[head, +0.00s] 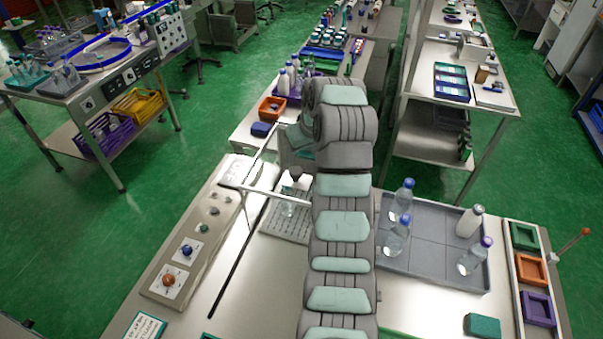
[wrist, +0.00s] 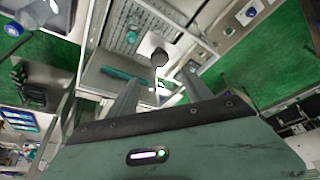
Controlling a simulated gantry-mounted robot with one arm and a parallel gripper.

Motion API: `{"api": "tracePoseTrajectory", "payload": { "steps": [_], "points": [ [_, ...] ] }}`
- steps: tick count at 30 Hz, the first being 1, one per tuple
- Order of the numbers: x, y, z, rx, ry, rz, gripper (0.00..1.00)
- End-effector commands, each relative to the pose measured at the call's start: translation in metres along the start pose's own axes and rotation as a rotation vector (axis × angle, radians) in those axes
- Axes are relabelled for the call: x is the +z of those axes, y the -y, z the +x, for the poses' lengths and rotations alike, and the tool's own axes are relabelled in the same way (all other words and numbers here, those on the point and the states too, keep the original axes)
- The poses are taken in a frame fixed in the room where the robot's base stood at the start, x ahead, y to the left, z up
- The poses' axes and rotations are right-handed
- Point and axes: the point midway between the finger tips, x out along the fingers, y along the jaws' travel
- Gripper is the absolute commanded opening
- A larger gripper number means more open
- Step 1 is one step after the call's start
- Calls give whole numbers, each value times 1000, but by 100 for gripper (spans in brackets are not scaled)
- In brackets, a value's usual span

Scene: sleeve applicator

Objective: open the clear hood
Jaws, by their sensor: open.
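The clear hood shows in the head view as a see-through cover with pale frame bars (head: 262,193), over the back of a perforated plate (head: 283,226) left of my arm. I cannot tell how far its panels reach. A clear vessel with a dark top (head: 295,172) stands by the bars. The dark top also shows in the wrist view (wrist: 160,58), beyond my fingertips. My gripper (wrist: 160,88) is open with nothing between its fingers. In the head view my arm hides part of it, beside the hood's back. I see no contact with the frame.
A panel with a blue knob (head: 187,250) and an orange knob (head: 169,280) lies to the left. A grey tray (head: 430,267) with several bottles stands to the right. An orange bin (head: 271,109) is on the bench behind.

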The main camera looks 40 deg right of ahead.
Motion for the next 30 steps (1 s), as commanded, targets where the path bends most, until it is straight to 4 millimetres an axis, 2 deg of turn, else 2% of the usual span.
{"api": "tracePoseTrajectory", "payload": {
  "steps": [5, 11, 18, 21, 30],
  "points": [
    [5, -2, 7, -6, 12, 3, 58],
    [5, -2, 30, -4, 8, 2, 58],
    [4, 0, 77, -6, 14, 3, 58],
    [4, 0, 90, -7, 14, 3, 58],
    [4, 0, 106, -4, 11, 2, 58]
  ]
}}
